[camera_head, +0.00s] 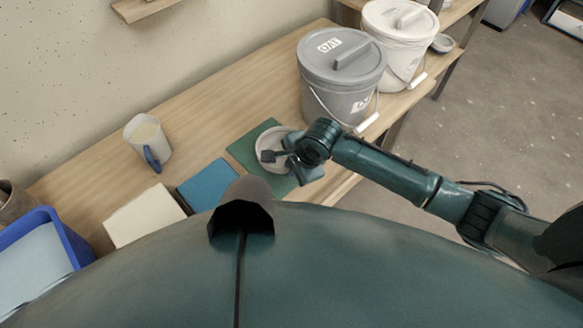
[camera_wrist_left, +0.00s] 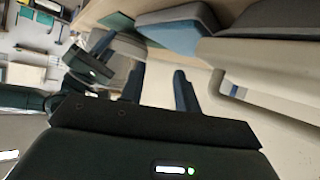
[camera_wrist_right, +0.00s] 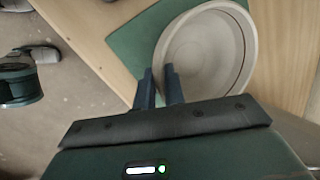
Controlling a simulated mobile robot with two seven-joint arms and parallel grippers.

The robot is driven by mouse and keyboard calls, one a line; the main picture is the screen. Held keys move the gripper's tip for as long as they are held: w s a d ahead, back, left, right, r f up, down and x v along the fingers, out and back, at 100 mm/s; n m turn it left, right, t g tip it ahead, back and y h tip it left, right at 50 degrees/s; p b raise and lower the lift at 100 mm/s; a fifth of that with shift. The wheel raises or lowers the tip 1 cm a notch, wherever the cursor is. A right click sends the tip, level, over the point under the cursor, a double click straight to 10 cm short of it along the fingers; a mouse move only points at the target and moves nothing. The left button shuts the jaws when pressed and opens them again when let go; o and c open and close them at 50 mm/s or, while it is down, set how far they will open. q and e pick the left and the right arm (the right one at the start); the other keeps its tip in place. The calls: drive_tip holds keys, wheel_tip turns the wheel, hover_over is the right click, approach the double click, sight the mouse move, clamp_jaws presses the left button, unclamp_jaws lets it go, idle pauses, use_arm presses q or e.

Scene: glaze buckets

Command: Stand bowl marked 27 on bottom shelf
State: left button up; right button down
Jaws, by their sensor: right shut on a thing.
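A round pale grey bowl (camera_head: 267,142) is at the green mat on the wooden bench in the head view. In the right wrist view the bowl (camera_wrist_right: 212,52) looks empty, and its near wall is at my right fingers. My right gripper (camera_head: 290,158) is shut on the bowl's rim; its fingers (camera_wrist_right: 160,88) are close together there. No mark 27 can be read. My left gripper (camera_wrist_left: 159,88) has its fingers apart with nothing between them in the left wrist view. It is hidden in the head view. I cannot tell which board is the bottom shelf.
A grey lidded bucket (camera_head: 338,85) and a white lidded bucket (camera_head: 398,48) stand beyond the bowl. A mug (camera_head: 150,137), a blue book (camera_head: 208,184), a cream block (camera_head: 143,216) and a blue bin (camera_head: 72,238) are to the left. Bench between mug and grey bucket is clear.

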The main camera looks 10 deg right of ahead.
drive_tip(key=shift+w+f, duration=0.1)
drive_tip(key=shift+f, duration=0.15)
drive_tip(key=c, duration=1.6)
unclamp_jaws()
drive_tip(key=shift+c, duration=0.2)
drive_tip(key=shift+o, duration=0.8)
